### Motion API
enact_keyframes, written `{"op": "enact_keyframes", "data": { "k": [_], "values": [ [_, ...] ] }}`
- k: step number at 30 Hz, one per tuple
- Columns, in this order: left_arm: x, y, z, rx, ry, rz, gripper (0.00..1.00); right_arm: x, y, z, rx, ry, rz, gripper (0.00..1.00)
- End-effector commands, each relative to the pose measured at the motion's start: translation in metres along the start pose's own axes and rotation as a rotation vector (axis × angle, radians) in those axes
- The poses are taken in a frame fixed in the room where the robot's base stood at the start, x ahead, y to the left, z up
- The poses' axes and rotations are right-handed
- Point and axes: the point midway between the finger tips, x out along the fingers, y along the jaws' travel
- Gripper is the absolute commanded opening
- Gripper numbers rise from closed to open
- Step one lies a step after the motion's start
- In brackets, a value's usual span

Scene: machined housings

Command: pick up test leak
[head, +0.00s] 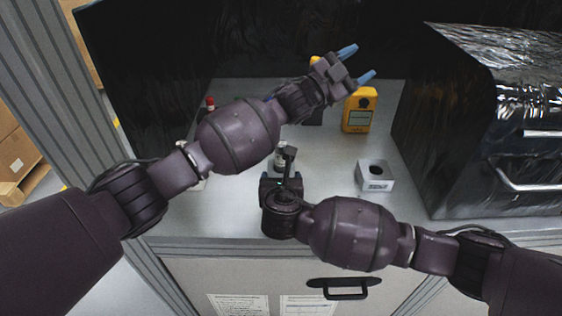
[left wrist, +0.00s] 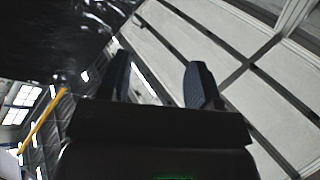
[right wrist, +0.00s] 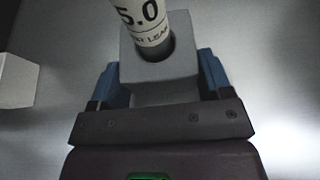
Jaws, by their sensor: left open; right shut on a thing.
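The test leak shows in the right wrist view as a white cylinder (right wrist: 148,22) marked "5.0" and "LEAK". It stands in a round hole in a grey block. The blue fingers of my right gripper (right wrist: 160,80) are shut on either side of this block; I cannot tell whether the block is part of the test leak. In the head view the white cylinder (head: 281,155) is partly hidden by my right gripper, near the counter's front. My left gripper (head: 356,64) is open and empty, above the back of the counter.
A white block with a dark hole (head: 376,176) stands on the grey counter (head: 330,205) to the right. A yellow handheld device (head: 359,112) stands behind it. A red-topped item (head: 210,103) stands at left. A black shiny case (head: 490,110) fills the right side.

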Motion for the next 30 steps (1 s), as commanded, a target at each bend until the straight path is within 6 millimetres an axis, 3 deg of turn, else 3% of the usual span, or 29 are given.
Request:
{"op": "enact_keyframes", "data": {
  "k": [7, 15, 20, 30],
  "values": [
    [-0.038, -0.036, 0.02, -0.24, -0.214, -0.161, 0.58, 0.0, 0.0, 0.0, 0.0, 0.0, 0.0, 0.47],
    [-0.095, -0.05, 0.033, -0.503, -0.414, -0.188, 0.58, 0.0, 0.0, 0.0, 0.0, 0.0, 0.0, 0.47],
    [-0.137, -0.041, 0.033, -0.608, -0.509, -0.143, 0.58, 0.0, 0.0, 0.0, 0.0, 0.0, 0.0, 0.47],
    [-0.247, -0.001, 0.019, -0.662, -0.694, -0.004, 0.58, 0.0, 0.0, 0.0, 0.0, 0.0, 0.0, 0.47]
  ]
}}
